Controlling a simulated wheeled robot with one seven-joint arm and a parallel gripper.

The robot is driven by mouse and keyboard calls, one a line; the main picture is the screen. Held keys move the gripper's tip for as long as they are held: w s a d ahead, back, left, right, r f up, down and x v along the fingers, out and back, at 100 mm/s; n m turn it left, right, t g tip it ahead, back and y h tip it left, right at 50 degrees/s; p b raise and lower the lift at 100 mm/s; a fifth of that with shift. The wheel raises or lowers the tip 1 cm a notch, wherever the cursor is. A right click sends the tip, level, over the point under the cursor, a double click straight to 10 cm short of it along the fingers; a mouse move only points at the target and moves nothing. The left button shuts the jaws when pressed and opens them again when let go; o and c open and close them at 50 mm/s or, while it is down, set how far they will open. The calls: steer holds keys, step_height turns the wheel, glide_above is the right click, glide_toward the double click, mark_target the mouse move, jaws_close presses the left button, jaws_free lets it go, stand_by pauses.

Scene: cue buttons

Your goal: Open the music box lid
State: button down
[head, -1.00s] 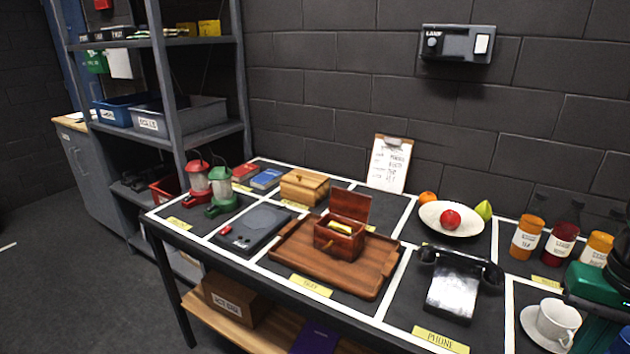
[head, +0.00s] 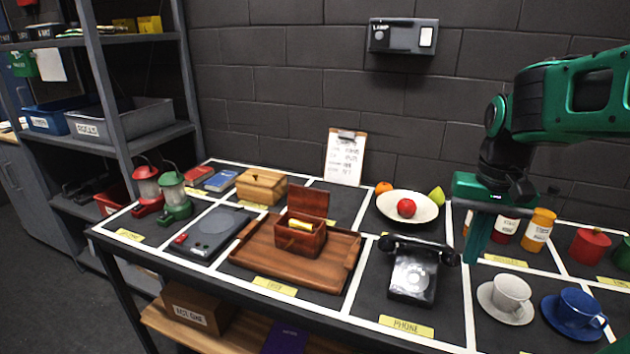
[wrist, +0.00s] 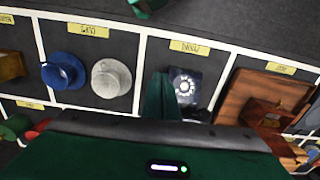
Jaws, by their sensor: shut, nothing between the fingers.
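Two wooden boxes stand on the table, and I cannot tell by a readable label which is the music box. The dark red-brown box (head: 301,238) on the wooden tray (head: 262,262) has its lid (head: 308,203) standing up, with something yellow inside. The light wooden box (head: 262,187) behind it to the left has its lid down. My gripper (head: 475,252) is shut and empty, pointing down above the table, right of the black telephone (head: 413,270) and well right of both boxes. In the wrist view the shut fingers (wrist: 160,92) show beside the telephone.
A fruit bowl (head: 407,215), jars (head: 537,229) and cups (head: 512,292) surround my gripper. Red and green lanterns (head: 174,197) and a dark flat device (head: 213,231) stand left of the tray. A clipboard (head: 344,157) leans at the wall.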

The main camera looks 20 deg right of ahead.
steer(key=w+a+r, duration=0.2)
steer(key=w+a, duration=0.2)
steer(key=w, duration=0.8)
steer(key=w+a+r, duration=0.3)
steer(key=w, duration=0.9)
steer(key=w+a+r, duration=0.2)
steer(key=w+a, duration=0.2)
steer(key=w, duration=0.8)
steer(key=m, duration=0.1)
glide_above(310, 200)
steer(key=w+d, duration=0.2)
steer(key=w, duration=0.1)
step_height(310, 200, down, 10)
steer(key=shift+s+r+t+h, duration=0.2)
steer(key=shift+s+t+h, duration=0.05)
steer(key=shift+t+h, duration=0.15)
steer(key=shift+s+d, duration=0.1)
steer(key=shift+d, duration=0.1)
